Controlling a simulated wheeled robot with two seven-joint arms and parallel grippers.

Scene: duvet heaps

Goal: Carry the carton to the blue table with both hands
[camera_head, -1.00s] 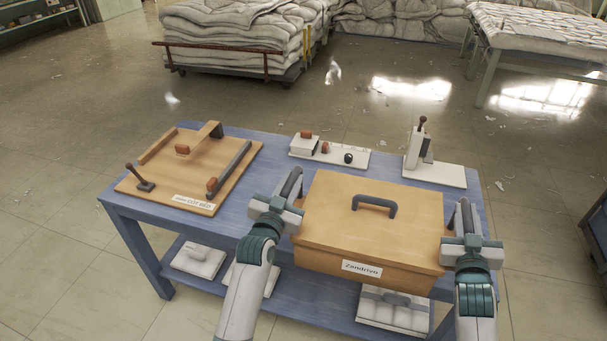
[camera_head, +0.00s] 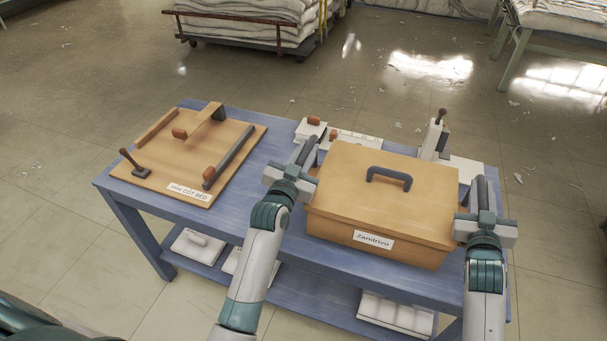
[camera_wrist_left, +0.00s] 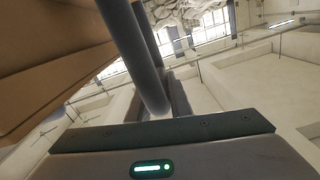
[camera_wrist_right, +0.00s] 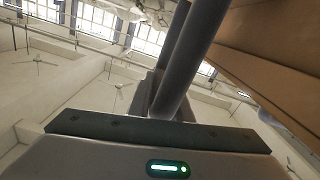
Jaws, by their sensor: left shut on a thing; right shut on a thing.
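The carton (camera_head: 375,195) is an orange-brown box with a grey top handle and a white label reading "Zandrivo". It is over the right part of the blue table (camera_head: 262,215) in the head view; I cannot tell whether its base touches the top. My left gripper (camera_head: 303,158) is shut at the carton's left side. My right gripper (camera_head: 480,195) is shut at its right side. The carton's side also shows in the left wrist view (camera_wrist_left: 50,60) and the right wrist view (camera_wrist_right: 270,70). The carton hides its own grips and part of the table.
A wooden board labelled "COT BED" (camera_head: 190,155) lies on the table's left part. A white panel with knobs (camera_head: 350,140) and a white stand with a lever (camera_head: 433,138) are behind the carton. White items lie on the lower shelf. A bedding cart (camera_head: 250,30) stands farther back.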

